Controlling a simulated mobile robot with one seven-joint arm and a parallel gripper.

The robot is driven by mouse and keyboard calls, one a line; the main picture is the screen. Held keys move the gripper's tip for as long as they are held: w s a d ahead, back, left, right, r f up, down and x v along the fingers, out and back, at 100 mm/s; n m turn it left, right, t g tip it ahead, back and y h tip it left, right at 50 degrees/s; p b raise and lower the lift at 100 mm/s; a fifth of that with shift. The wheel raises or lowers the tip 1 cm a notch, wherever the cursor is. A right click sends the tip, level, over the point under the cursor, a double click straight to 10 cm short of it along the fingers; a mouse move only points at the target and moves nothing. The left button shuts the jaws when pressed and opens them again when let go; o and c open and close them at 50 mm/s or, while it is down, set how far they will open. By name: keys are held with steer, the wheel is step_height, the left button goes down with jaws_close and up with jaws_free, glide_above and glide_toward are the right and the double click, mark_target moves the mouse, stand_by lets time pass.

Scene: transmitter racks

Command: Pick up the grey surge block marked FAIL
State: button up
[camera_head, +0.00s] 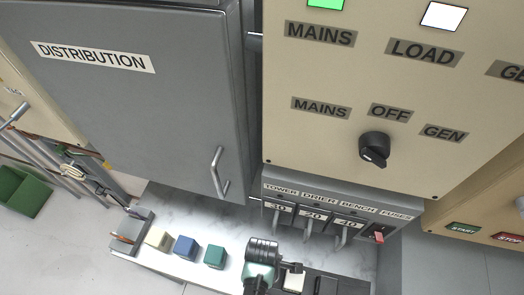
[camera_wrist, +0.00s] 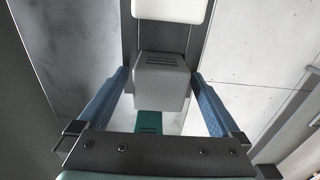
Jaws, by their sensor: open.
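A grey block (camera_wrist: 160,78) with dark slots on one face shows in the middle of the wrist view. It is probably the surge block; no FAIL mark is readable on it. My gripper (camera_wrist: 160,76) is open, with one blue finger on each side of the grey block. Gaps show between the fingers and the block, and I cannot tell how far the fingertips reach down past it. In the head view my wrist (camera_head: 261,262) hangs over the bench and the grey block cannot be made out.
A white block (camera_wrist: 172,8) stands above the grey one in the wrist view, and a green block (camera_wrist: 149,122) below it. In the head view, cream (camera_head: 158,239), blue (camera_head: 186,247) and green (camera_head: 215,256) blocks line the bench. The fuse panel (camera_head: 330,212) and distribution cabinet (camera_head: 140,100) rise behind.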

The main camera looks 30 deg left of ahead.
steer(key=c, duration=1.5)
steer(key=shift+c, duration=0.2)
steer(key=shift+r, duration=0.15)
